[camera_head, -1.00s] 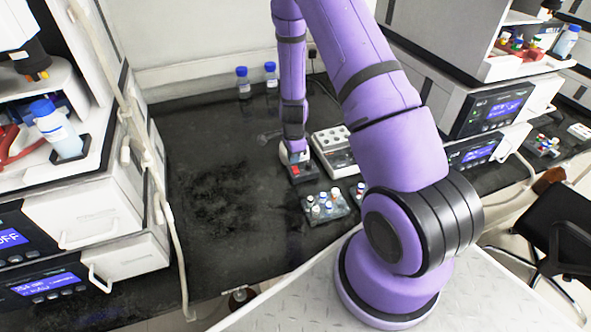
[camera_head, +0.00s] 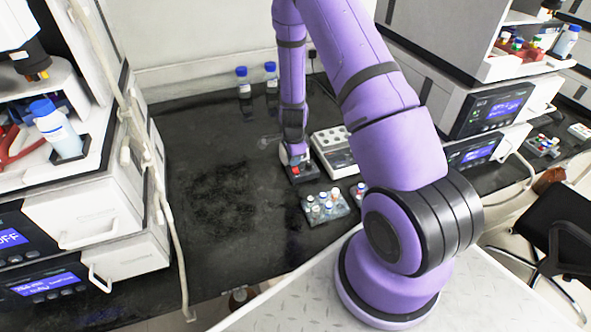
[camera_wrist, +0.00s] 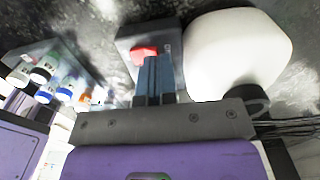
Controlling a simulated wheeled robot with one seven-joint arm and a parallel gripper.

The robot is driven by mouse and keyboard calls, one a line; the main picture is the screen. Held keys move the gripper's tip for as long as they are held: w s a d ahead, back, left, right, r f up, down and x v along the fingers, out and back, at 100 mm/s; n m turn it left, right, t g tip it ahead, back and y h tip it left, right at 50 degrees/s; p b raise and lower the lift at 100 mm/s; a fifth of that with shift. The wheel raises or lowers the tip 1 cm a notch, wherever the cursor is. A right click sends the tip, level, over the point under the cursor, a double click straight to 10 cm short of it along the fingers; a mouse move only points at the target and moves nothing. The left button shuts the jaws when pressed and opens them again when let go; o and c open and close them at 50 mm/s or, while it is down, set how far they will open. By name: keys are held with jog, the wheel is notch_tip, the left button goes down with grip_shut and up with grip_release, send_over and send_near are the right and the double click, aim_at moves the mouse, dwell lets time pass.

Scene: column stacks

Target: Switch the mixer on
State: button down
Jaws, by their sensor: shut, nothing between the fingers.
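The mixer (camera_head: 303,177) is a small dark box with a red switch on the black bench, largely covered by my arm's end in the head view. In the wrist view the dark box (camera_wrist: 128,42) shows with its red switch (camera_wrist: 143,52). A white rounded body (camera_wrist: 238,52) sits beside it. My gripper (camera_wrist: 153,62) is shut and empty, its blue-grey fingertips overlapping the lower edge of the red switch. I cannot tell whether they touch it or whether the switch is pressed.
A rack of small capped vials (camera_head: 325,207) stands close in front of the mixer. A pale device with round wells (camera_head: 335,152) is just right of it. Two blue-capped bottles (camera_head: 256,76) stand at the back. The bench (camera_head: 215,195) to the left is clear.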

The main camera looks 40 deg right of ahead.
jog(key=shift+f, duration=0.55)
dwell(0.4)
jog(key=shift+r, duration=2.55)
jog(key=shift+r, duration=0.1)
jog(key=s+a+r+n+t, duration=0.1)
jog(key=a+r+n, duration=0.2)
jog(key=r, duration=0.6)
jog(key=s+a+r+n+t+y, duration=0.1)
jog(key=s+a+r+n, duration=0.15)
jog(key=r, duration=0.75)
jog(key=a+r+n+t, duration=0.1)
jog(key=a+r+n, duration=0.25)
jog(key=r, duration=0.55)
jog(key=s+a+r+n+t, duration=0.1)
jog(key=s+a+r+n, duration=0.1)
jog(key=s+r+n, duration=0.4)
jog(key=s+a+r+n+t+h, duration=0.1)
jog(key=s+r+n, duration=0.5)
jog(key=s, duration=1.1)
notch_tip(320, 180, up, 4)
jog(key=shift+a+f, duration=0.1)
jog(key=shift+a, duration=0.45)
